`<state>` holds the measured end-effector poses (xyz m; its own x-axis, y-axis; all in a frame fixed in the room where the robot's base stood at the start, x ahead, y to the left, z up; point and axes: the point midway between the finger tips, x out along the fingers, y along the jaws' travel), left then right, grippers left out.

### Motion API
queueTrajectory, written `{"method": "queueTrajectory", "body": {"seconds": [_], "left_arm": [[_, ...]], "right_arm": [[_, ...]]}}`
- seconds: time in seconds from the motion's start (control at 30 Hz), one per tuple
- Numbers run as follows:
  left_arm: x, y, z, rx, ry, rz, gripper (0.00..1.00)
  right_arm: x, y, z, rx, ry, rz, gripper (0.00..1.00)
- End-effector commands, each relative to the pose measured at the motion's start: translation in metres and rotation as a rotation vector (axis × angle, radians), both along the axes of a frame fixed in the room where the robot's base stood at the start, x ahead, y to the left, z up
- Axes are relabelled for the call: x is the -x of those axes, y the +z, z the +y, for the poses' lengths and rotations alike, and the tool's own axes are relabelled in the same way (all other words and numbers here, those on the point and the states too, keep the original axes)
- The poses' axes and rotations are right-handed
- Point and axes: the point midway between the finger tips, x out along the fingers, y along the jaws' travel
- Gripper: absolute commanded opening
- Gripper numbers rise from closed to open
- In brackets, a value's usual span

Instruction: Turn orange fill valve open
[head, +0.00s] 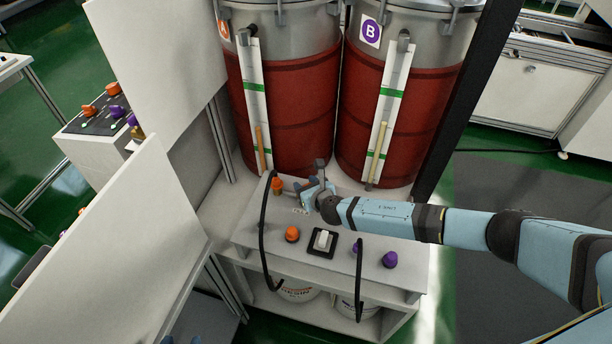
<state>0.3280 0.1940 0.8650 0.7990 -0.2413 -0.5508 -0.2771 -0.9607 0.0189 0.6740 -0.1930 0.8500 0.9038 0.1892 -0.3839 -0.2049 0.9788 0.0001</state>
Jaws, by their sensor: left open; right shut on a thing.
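The orange fill valve (277,185) stands at the back left of the white bench, in front of the left red drum. My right gripper (303,190) reaches in from the right, low over the bench, just right of the valve's orange part. Its jaws are shut at the valve; the fingers hide the exact contact, and I cannot tell how far the valve is turned. An orange knob (292,233) sits nearer the bench front. Only the tips of my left gripper (183,340) show at the bottom edge, apart and empty.
A black-framed white switch (323,242) and a purple knob (390,260) are on the bench. A black hose (263,225) arches beside the valve. Two red drums (285,110) stand behind. White panels (125,240) border the left side.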

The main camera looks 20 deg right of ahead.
Motion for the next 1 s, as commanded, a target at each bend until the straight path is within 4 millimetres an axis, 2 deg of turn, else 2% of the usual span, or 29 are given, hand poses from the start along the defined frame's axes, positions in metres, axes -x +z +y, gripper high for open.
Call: {"method": "queueTrajectory", "body": {"seconds": [0.03,0.27,0.7,1.0], "left_arm": [[-0.001,0.012,0.0,0.001,0.0,-0.002,0.54],[-0.002,0.026,0.004,-0.005,0.008,-0.012,0.54],[0.001,0.026,0.007,-0.009,0.014,-0.002,0.54],[0.001,0.027,0.005,-0.007,0.013,-0.002,0.54]], "right_arm": [[0.001,0.004,0.002,-0.002,-0.045,0.004,0.2],[0.001,0.002,0.002,-0.002,-0.263,0.002,0.2],[0.0,-0.001,0.001,0.0,-0.628,0.001,0.2],[0.0,-0.001,0.0,0.001,-0.762,0.0,0.2]]}}
